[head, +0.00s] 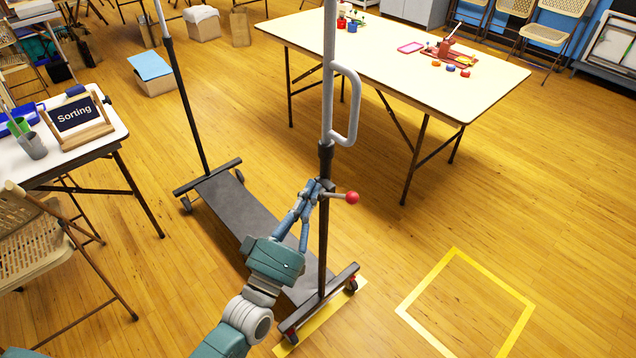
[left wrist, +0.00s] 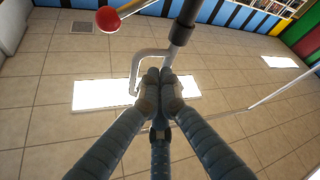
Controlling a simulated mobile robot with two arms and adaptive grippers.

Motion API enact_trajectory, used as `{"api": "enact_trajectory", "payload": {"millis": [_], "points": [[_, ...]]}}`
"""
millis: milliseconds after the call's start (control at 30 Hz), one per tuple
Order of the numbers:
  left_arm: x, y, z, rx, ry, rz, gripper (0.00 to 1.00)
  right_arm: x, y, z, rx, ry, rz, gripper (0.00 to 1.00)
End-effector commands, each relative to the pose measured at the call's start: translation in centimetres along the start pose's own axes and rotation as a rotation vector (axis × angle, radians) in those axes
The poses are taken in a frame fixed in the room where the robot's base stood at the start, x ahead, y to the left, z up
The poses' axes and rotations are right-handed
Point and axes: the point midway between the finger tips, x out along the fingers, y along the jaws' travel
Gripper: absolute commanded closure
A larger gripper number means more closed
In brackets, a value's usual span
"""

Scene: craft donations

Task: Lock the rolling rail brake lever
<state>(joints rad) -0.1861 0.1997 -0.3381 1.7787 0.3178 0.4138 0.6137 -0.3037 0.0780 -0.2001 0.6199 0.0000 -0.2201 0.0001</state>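The rolling rail has a dark base shelf (head: 245,217) on casters and two uprights; the near post (head: 323,235) carries a white looped handle (head: 351,105). The brake lever, with a red knob (head: 351,197), sticks out to the right from a clamp on this post, roughly level. In the left wrist view, the red knob (left wrist: 108,19) is at the top, left of the post (left wrist: 183,25). My left gripper (head: 312,188) is just left of the post at clamp height. Its fingertips (left wrist: 158,77) are together with nothing visible between them. Contact with the clamp is unclear. My right gripper is out of view.
A long table (head: 400,60) with craft items stands behind the rail. A table with a "Sorting" sign (head: 77,114) and a folding chair (head: 40,245) are at left. A yellow floor outline (head: 415,298) lies at right on clear floor; a yellow strip (head: 322,318) runs under the near casters.

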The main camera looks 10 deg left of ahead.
Motion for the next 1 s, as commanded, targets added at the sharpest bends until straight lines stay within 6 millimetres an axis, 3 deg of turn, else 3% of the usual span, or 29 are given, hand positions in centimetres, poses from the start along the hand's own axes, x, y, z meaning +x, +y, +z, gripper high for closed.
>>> {"api": "enact_trajectory", "payload": {"millis": [100,333,1000], "points": [[-2.8,-0.4,0.1,0.0,0.002,0.003,1.0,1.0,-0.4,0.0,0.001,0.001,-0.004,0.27],[-5.7,-0.6,-0.1,-0.001,0.005,0.004,1.0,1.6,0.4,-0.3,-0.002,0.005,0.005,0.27],[-6.2,-0.7,0.0,0.002,0.002,0.001,1.0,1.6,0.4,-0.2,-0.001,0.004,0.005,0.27]]}}
